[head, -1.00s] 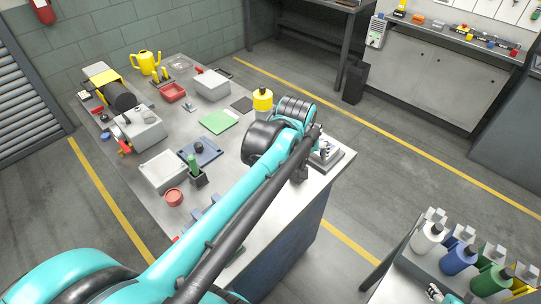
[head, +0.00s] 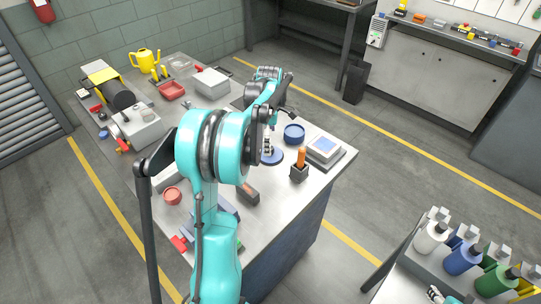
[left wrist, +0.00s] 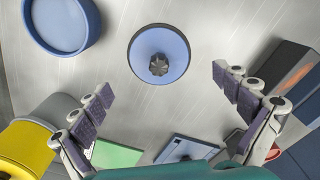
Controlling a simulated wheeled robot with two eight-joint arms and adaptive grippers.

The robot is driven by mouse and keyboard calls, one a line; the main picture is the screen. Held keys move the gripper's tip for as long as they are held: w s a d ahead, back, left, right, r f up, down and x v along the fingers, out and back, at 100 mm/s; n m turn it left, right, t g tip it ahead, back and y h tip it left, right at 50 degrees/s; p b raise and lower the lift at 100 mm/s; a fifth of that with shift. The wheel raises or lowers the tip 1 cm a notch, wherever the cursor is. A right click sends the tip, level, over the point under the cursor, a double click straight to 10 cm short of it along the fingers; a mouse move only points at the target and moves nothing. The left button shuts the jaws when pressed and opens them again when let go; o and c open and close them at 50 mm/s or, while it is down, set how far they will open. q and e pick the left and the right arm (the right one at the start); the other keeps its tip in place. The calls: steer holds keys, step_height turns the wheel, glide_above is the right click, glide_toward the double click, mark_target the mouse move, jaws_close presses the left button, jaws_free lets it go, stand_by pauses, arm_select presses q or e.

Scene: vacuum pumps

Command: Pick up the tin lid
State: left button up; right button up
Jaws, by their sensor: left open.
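The tin lid is a blue disc (left wrist: 150,72) with a dark ribbed knob in the middle, lying flat on the metal table in the left wrist view. In the head view the lid (head: 274,159) is partly hidden by my left gripper. My left gripper (left wrist: 162,84) is open and empty, its two fingers spread wide with the lid ahead between their lines. The open blue round tin (left wrist: 62,24) is at the upper left there; the tin also shows in the head view (head: 294,134). What looks like my right gripper (head: 437,294) is barely visible at the bottom edge.
On the table near the lid are an orange-handled tool in a dark holder (head: 299,168) and a grey device with a pale screen (head: 325,148). A yellow-topped can (left wrist: 24,148) and a green pad (left wrist: 115,155) lie close to the left finger. Bare metal surrounds the lid.

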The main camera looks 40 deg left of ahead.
arm_select(q)
step_height(320, 180, down, 5)
steer(key=shift+w+r+b, duration=0.1)
steer(key=shift+r+b, duration=0.1)
steer(key=shift+b, duration=0.75)
steer(key=shift+r, duration=0.1)
jaws_close()
